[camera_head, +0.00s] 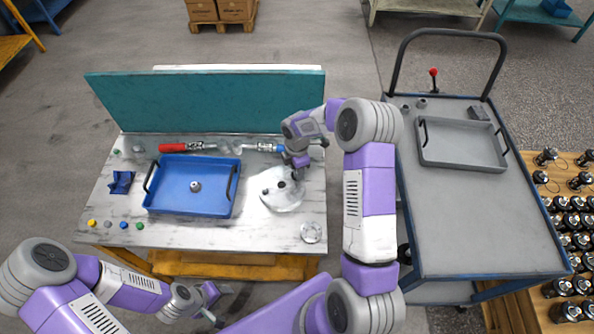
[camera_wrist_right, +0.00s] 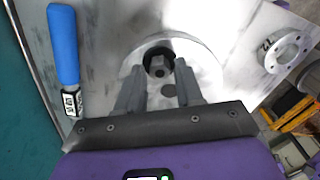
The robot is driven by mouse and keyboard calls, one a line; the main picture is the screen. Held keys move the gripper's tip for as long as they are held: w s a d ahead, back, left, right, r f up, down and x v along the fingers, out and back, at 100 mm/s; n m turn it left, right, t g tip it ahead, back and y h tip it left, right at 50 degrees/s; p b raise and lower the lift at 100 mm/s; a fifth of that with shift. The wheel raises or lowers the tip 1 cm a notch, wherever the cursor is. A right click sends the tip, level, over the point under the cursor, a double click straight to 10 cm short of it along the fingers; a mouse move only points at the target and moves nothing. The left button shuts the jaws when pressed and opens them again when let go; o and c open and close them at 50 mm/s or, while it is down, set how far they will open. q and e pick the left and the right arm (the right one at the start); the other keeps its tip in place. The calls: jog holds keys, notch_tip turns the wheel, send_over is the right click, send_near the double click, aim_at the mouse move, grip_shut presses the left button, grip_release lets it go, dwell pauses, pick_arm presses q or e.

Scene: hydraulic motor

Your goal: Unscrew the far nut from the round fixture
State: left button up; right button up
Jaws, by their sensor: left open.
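The round fixture (camera_head: 283,200) is a pale disc on the workbench, right of the blue tray, and also shows in the right wrist view (camera_wrist_right: 205,65). A dark nut (camera_wrist_right: 158,66) stands on it, and a bare dark hole (camera_wrist_right: 169,90) lies beside the nut. My right gripper (camera_wrist_right: 160,72) is above the fixture with its fingers spread on either side of the nut; contact cannot be told. In the head view my right gripper (camera_head: 299,168) partly hides the fixture. My left gripper (camera_head: 217,301) is open and empty, off the bench's front edge.
The blue tray (camera_head: 160,207) holds a small grey nut (camera_head: 195,186). A red-handled tool (camera_head: 172,148) and a blue-handled tool (camera_wrist_right: 64,45) lie along the back. A flanged ring (camera_head: 311,232) lies front right. A grey cart (camera_head: 470,220) stands to the right.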

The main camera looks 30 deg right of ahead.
jog(key=m+b, duration=0.1)
jog(key=m, duration=0.3)
dwell(0.5)
grip_shut()
jog(key=n+p, duration=0.1)
jog(key=n, duration=0.2)
jog(key=shift+r+n, duration=0.1)
jog(key=shift+n, duration=0.2)
jog(key=shift+n+p, duration=0.4)
jog(key=shift+n, duration=0.7)
